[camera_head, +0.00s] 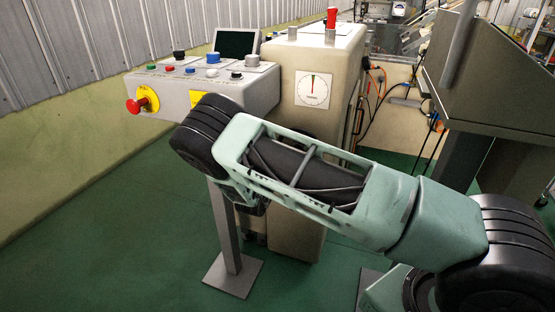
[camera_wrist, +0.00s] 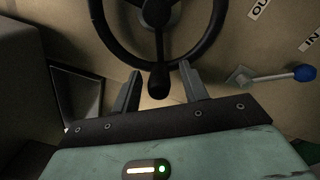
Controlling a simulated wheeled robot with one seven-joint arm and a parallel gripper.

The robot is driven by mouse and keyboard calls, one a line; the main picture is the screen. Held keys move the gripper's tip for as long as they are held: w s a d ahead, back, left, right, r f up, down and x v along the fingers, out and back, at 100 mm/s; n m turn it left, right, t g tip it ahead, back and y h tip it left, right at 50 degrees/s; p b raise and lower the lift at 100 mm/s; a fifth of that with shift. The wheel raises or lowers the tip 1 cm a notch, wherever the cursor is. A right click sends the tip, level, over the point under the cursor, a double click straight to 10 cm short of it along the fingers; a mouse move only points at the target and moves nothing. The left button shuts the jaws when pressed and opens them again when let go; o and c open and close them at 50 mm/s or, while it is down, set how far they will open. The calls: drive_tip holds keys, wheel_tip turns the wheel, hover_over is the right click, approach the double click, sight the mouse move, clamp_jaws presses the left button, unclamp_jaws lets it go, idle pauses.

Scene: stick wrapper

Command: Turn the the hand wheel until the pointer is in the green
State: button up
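The black hand wheel (camera_wrist: 105,38) is at the top of the wrist view, cut off by the upper edge. Its dark handle knob (camera_wrist: 159,84) sticks out towards the camera. My gripper (camera_wrist: 161,70) is open, with one finger on each side of the knob and gaps visible; I cannot tell whether either touches it. In the head view, the round white dial (camera_head: 313,89) is on the machine's front. Its pointer looks close to upright near a small green mark; too small to tell exactly. My arm hides the wheel and gripper there.
A control panel (camera_head: 205,88) with a red emergency button (camera_head: 135,106) stands left of the dial. In the wrist view, a blue-tipped lever (camera_wrist: 303,73) is right of the wheel, below "OUT" and "IN" labels. A grey cabinet (camera_head: 500,75) stands at right. Green floor is clear at lower left.

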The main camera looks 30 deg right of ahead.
drive_tip(key=shift+a, duration=0.1)
drive_tip(key=v, duration=1.7)
drive_tip(key=shift+a, duration=0.1)
